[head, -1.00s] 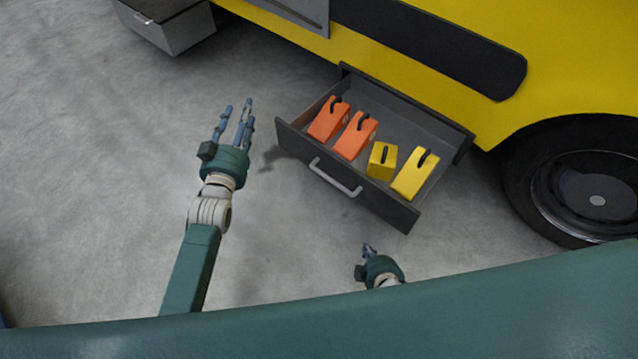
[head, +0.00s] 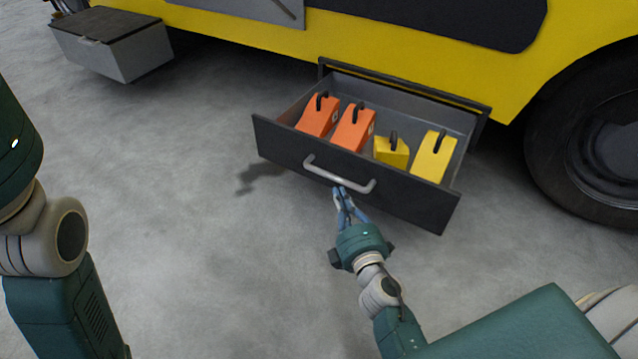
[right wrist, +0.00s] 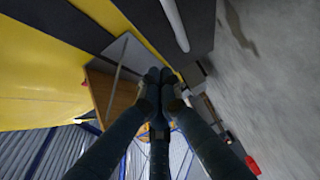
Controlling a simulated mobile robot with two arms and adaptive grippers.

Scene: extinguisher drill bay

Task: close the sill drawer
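The sill drawer (head: 282,148) stands pulled out from under the yellow vehicle side. Its dark front carries a grey bar handle (head: 325,178). Two orange and two yellow wedge blocks lie inside. My right gripper (head: 345,194) is in front of the drawer front, just below the handle in the picture. Its fingers are together, with nothing seen between them; whether they touch the front I cannot tell. In the right wrist view the fingertips (right wrist: 161,76) meet, and the handle (right wrist: 176,24) passes beyond them. My left arm shows at the left edge, but its gripper is out of view.
The yellow vehicle (head: 400,38) stands behind the drawer, with a black wheel (head: 600,140) to the right. A grey box (head: 125,52) juts out at the upper left. The concrete floor (head: 190,220) left of the drawer is clear.

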